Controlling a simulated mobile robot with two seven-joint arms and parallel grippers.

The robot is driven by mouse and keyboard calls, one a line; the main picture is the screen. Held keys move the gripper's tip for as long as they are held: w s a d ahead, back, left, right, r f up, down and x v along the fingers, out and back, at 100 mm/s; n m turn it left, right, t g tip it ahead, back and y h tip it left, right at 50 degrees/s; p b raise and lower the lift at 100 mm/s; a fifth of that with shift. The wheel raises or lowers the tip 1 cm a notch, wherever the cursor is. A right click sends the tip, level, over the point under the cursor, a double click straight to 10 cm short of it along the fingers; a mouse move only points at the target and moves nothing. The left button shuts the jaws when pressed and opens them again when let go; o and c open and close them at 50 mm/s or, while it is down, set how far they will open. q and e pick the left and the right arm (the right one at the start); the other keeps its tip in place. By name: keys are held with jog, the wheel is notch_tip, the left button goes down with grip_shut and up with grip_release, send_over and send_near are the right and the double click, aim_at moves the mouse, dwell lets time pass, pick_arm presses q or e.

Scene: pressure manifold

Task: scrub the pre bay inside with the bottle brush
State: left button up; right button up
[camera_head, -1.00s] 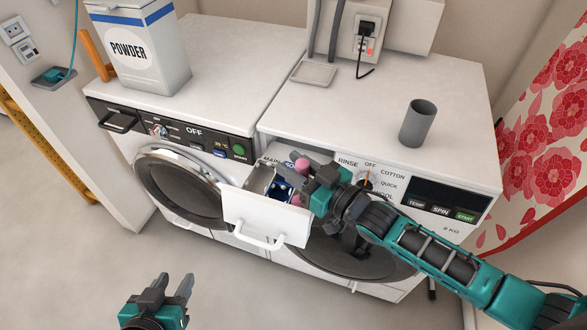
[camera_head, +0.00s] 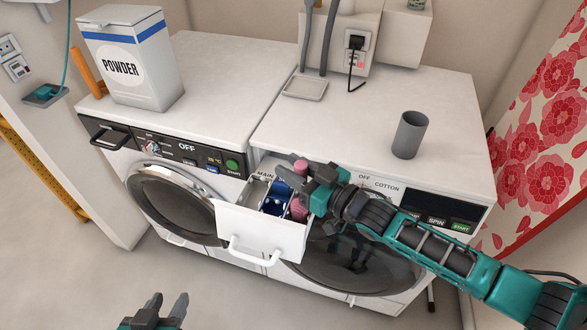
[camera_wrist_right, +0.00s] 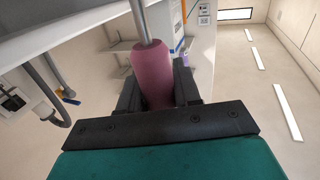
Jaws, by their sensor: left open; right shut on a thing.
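The bottle brush shows a pink handle end (camera_head: 301,166) above my right gripper (camera_head: 298,180). In the right wrist view its pink handle (camera_wrist_right: 155,75) sits between the fingers of my right gripper (camera_wrist_right: 157,92), with a metal rod running from it. My right gripper is shut on the handle over the right side of the open detergent drawer (camera_head: 262,232). A second pink part (camera_head: 298,208) shows at the drawer's right side; I cannot tell whether it is the brush head. The pre bay's label is not readable. My left gripper (camera_head: 167,304) is open and empty at the bottom edge.
A blue insert (camera_head: 276,197) stands in the middle of the drawer. A powder box (camera_head: 135,65) stands on the left machine. A grey cup (camera_head: 409,135) and a shallow tray (camera_head: 305,88) stand on the right machine. The floor in front is clear.

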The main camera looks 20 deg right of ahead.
notch_tip(320, 180, up, 7)
jog(key=shift+p, duration=0.3)
dwell(0.4)
jog(key=shift+f, duration=0.1)
